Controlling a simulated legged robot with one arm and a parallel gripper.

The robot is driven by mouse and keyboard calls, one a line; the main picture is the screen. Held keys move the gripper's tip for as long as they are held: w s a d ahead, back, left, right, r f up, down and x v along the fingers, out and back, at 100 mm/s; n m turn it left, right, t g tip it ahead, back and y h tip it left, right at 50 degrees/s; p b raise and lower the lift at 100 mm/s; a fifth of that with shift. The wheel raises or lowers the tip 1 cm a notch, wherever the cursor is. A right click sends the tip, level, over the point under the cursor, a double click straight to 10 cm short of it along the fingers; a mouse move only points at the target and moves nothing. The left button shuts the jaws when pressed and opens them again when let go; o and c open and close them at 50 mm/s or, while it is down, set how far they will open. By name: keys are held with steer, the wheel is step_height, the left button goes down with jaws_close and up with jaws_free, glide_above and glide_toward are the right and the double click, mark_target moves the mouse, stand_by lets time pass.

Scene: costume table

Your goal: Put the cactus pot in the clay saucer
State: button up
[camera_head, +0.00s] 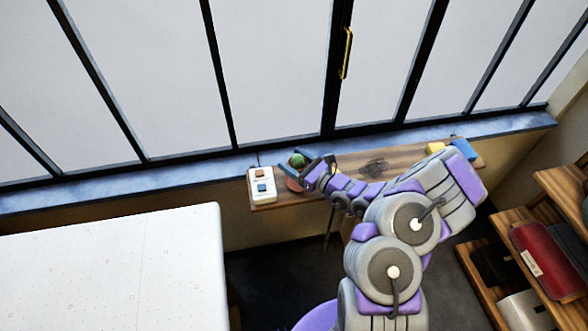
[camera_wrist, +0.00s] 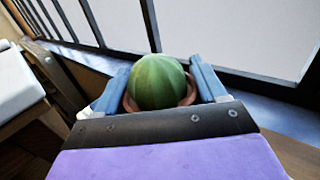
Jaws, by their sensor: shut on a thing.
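The cactus is a round, ribbed green ball (camera_wrist: 158,82) in a reddish clay pot (camera_wrist: 190,92), whose rim shows around its base in the wrist view. In the head view the cactus (camera_head: 298,160) is over the left part of the wooden table. My gripper (camera_wrist: 160,82) has one blue finger on each side of the pot and is shut on it. A reddish-brown patch (camera_head: 293,185) shows just below the fingers in the head view; I cannot tell whether it is the pot or the clay saucer. The pot's underside is hidden.
The narrow wooden table (camera_head: 405,160) stands along the window wall. A white box with a blue and an orange part (camera_head: 262,186) is close left of my gripper. A yellow block (camera_head: 436,148) and a blue one (camera_head: 464,149) lie at the right end. A white surface (camera_head: 110,265) is at lower left.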

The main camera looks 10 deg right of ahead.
mark_target(297, 168)
steer(key=f, duration=0.1)
steer(key=d+f+b, duration=0.1)
steer(key=f, duration=0.1)
steer(key=shift+d+f, duration=0.15)
steer(key=shift+f, duration=0.15)
steer(key=shift+r, duration=0.15)
steer(key=shift+a, duration=0.5)
steer(key=o, duration=0.9)
steer(key=shift+a, duration=0.15)
steer(key=shift+o, duration=1.3)
steer(key=shift+d, duration=0.45)
